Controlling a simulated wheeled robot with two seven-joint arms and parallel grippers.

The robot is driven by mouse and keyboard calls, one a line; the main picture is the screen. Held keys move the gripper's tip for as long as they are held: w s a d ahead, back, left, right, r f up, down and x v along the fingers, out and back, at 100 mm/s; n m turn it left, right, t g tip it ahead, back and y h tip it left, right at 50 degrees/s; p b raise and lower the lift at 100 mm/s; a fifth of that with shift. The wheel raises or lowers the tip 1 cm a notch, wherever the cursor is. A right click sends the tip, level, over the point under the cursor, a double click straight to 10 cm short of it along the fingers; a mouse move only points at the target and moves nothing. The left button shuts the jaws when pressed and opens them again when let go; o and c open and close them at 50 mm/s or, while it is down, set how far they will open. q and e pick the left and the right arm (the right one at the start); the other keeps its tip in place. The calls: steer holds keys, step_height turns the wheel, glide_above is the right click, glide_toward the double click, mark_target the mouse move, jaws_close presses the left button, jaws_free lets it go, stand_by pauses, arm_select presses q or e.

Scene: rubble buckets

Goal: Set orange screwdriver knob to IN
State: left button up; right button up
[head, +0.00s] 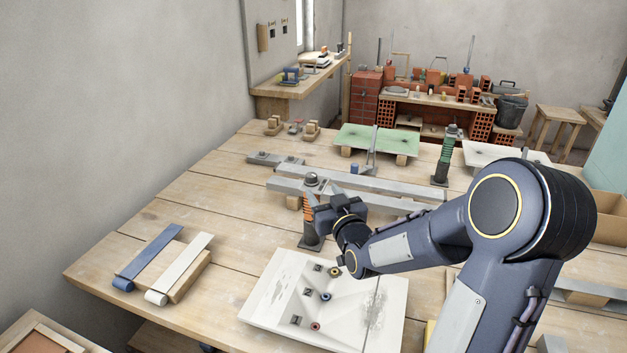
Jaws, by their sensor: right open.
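An orange-sleeved upright tool (308,212), which looks like the orange screwdriver, stands on a dark base on the wooden table, with a dark rounded knob (311,178) on top. My right gripper (318,205) is open beside it, reaching in from the right. Its fingers overlap the orange part in the head view, and I cannot tell whether they touch it. The knob's setting is too small to read. A similar green upright tool (444,158) stands farther back. My left gripper is out of view.
In front lies a white panel (262,305) with several small coloured round parts and dark labels. Grey bars (385,188) lie behind the orange tool. A blue strip (150,255) and a white strip (185,265) lie at left. The table's left side is mostly clear.

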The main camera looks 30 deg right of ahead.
mark_target(313, 179)
steer(key=w, duration=0.2)
steer(key=w+p, duration=0.1)
steer(key=w, duration=0.2)
steer(key=w+d, duration=0.1)
steer(key=w, duration=0.1)
steer(key=shift+w+d+p, duration=0.1)
steer(key=shift+w+p, duration=0.05)
steer(key=shift+p, duration=0.2)
steer(key=c, duration=1)
